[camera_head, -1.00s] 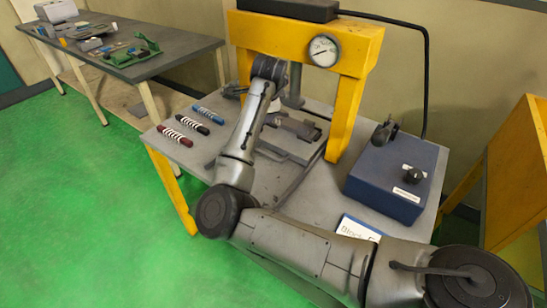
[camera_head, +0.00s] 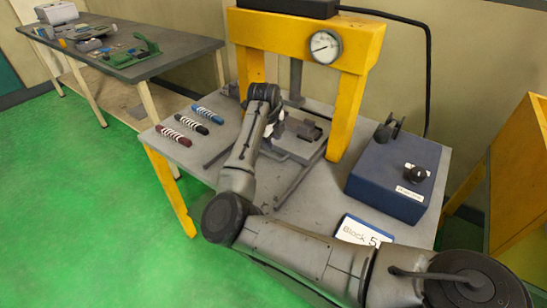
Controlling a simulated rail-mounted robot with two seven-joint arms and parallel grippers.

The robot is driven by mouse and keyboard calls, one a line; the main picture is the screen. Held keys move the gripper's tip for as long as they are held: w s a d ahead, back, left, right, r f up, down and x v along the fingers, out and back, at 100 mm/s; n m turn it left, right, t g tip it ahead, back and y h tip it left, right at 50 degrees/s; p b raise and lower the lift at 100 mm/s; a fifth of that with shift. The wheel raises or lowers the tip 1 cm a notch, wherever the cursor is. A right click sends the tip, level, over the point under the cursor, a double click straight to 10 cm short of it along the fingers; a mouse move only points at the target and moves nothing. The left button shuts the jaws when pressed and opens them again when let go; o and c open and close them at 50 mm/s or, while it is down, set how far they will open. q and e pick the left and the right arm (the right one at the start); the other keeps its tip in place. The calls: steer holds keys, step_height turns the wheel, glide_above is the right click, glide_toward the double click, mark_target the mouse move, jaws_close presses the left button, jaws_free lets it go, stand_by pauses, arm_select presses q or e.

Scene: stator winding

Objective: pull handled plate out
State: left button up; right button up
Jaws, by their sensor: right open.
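The handled plate (camera_head: 309,152) is a flat grey metal plate on the table beneath the yellow press frame, with a thin grey bar (camera_head: 298,183) reaching from it towards the front edge. A dark metal block sits on it (camera_head: 303,131). My right gripper (camera_head: 276,128) is over the plate's left back part, below my dark wrist. It is open, its fingers are small and mostly hidden by my arm, and I cannot tell whether they touch the plate. My forearm also hides the plate's left side. My left gripper is out of view.
The yellow press frame (camera_head: 350,115) with a round gauge (camera_head: 325,47) stands behind the plate. A blue control box (camera_head: 390,180) is to the right. Striped coils (camera_head: 191,125) lie at the left. A "Block 5" sign (camera_head: 362,231) is near the front. A second table (camera_head: 165,62) stands at far left.

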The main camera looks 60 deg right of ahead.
mark_target(274, 156)
steer(key=f, duration=0.2)
steer(key=f+b, duration=0.1)
steer(key=d+f, duration=0.1)
steer(key=f, duration=0.1)
steer(key=shift+f+b, duration=0.35)
steer(key=shift+b, duration=0.05)
steer(key=shift+d+f, duration=0.2)
steer(key=shift+f, duration=0.7)
steer(key=shift+c, duration=0.4)
steer(key=c, duration=0.6)
jaws_close()
